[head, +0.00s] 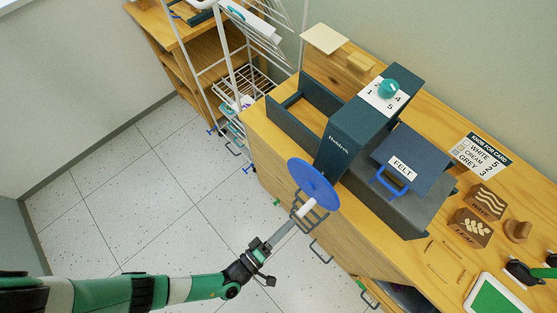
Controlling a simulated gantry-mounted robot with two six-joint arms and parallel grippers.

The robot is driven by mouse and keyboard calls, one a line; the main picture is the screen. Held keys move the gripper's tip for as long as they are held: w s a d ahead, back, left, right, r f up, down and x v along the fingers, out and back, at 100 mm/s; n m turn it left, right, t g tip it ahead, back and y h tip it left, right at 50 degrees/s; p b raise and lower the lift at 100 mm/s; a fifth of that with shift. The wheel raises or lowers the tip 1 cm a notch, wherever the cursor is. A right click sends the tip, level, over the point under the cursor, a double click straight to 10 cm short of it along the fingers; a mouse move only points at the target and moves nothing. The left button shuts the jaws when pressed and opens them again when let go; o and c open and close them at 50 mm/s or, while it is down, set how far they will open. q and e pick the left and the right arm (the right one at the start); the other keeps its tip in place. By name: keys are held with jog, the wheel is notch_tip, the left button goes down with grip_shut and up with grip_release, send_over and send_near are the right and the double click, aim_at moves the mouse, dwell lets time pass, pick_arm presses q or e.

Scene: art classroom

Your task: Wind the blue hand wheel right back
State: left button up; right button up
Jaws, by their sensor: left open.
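The blue hand wheel (316,182) is a flat disc on the left side of the dark teal press (350,136), with a pale crank handle (307,208) near its lower edge. My left gripper (304,212) is open at this handle, its fingers around or beside it; contact is hard to tell. The press has a grey bed (415,212) with a dark block labelled FELT (416,150) and a blue loop handle on it. A teal knob (389,88) sits on a numbered white plate on top of the press. My right gripper is not in view.
The press stands on a wooden cabinet (275,157) with drawer pulls. A card (481,156), carved wooden blocks (484,202) and a green-faced tray (497,297) lie to the right. A white wire rack (240,82) stands behind left. The tiled floor (130,205) is clear.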

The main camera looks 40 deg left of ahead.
pick_arm(q)
jog(key=s+b, duration=0.3)
jog(key=shift+s+a, duration=0.15)
jog(key=shift+a, duration=0.05)
dwell(0.5)
